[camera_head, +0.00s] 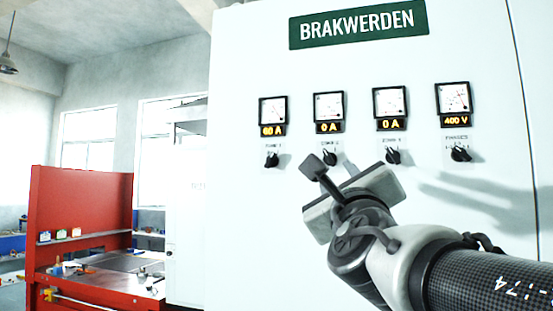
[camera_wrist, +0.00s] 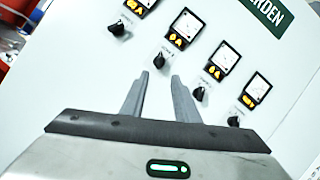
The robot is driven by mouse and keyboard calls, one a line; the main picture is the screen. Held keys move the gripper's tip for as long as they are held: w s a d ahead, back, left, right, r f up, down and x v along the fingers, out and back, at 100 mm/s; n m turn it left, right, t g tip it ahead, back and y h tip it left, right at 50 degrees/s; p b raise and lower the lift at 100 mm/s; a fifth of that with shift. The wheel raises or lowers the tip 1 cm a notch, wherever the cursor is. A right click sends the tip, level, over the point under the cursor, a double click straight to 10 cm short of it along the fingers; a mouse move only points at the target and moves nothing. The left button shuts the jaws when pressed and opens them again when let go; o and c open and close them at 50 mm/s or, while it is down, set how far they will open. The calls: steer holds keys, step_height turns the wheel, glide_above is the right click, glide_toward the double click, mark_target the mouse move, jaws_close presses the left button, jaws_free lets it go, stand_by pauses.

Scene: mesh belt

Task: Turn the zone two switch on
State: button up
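The zone two switch (camera_head: 329,158) is a small black rotary knob on the white cabinet front, second from the left, under a meter whose display reads 0 A. In the wrist view I take it to be the knob (camera_wrist: 160,58) just beyond my fingertips. My gripper (camera_wrist: 160,76) is open and empty, its two grey fingers apart and pointing toward that knob, with a gap before it and no contact visible. I cannot read the knob's exact angle.
The zone one knob (camera_head: 271,160) is to the left, under a 60 A display. The zone three knob (camera_head: 392,156), under 0 A, and the phases knob (camera_head: 460,154), under 400 V, are to the right. A red workbench (camera_head: 80,215) stands far left.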

mark_target(328, 157)
steer(key=p+x, duration=0.3)
steer(key=x, duration=1.1)
steer(key=shift+w+r, duration=0.1)
jaws_close()
